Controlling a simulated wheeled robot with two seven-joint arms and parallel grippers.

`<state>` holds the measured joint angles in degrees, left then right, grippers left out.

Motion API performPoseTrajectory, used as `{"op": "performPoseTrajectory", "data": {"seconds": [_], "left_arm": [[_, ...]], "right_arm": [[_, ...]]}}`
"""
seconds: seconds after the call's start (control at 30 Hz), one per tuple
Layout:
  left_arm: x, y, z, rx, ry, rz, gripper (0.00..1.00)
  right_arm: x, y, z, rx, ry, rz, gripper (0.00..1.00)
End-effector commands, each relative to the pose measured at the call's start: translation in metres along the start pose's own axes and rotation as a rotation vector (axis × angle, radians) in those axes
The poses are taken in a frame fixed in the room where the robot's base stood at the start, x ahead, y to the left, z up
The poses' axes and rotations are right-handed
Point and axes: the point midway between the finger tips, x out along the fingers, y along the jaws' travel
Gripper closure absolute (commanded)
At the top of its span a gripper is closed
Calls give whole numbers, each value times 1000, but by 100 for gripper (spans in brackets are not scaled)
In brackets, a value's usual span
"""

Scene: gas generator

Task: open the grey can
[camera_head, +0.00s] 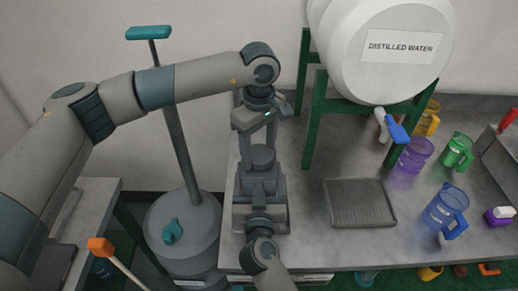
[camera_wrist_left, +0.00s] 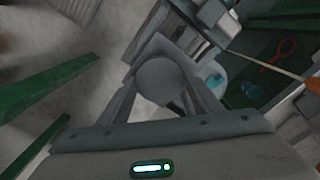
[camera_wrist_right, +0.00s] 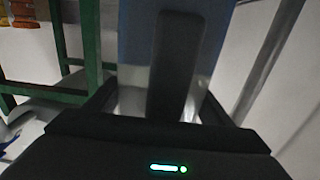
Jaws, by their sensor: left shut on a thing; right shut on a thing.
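The grey can (camera_head: 242,185) stands upright at the left end of the bench, partly covered by my arms. My left gripper (camera_head: 261,140) reaches it from the far side, and its fingers are shut on a round grey cap (camera_head: 262,157). The cap also shows between the fingers in the left wrist view (camera_wrist_left: 160,80). Whether the cap is seated or loose cannot be told. My right gripper (camera_head: 260,205) comes from the near side. In the right wrist view its fingers are shut on a dark upright handle (camera_wrist_right: 172,70) in front of a blue-grey surface.
A white distilled water barrel (camera_head: 365,60) rests on a green stand (camera_head: 310,125) to the right. A dark ribbed tray (camera_head: 360,203) and several coloured jugs, one blue (camera_head: 440,210), are on the bench. A grey drum (camera_head: 185,235) with a teal-handled pump stands left.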

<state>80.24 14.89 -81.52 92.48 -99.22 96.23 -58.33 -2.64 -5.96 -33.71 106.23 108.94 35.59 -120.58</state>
Motion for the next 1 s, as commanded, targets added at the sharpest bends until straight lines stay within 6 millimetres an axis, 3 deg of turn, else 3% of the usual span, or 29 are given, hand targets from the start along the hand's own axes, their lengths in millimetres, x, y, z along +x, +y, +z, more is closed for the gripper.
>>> {"op": "performPoseTrajectory", "data": {"seconds": [1.0], "left_arm": [[-2, 1, -1, -1577, 1, 3, 68]], "right_arm": [[0, 0, 0, 0, -1, 0, 88]]}}
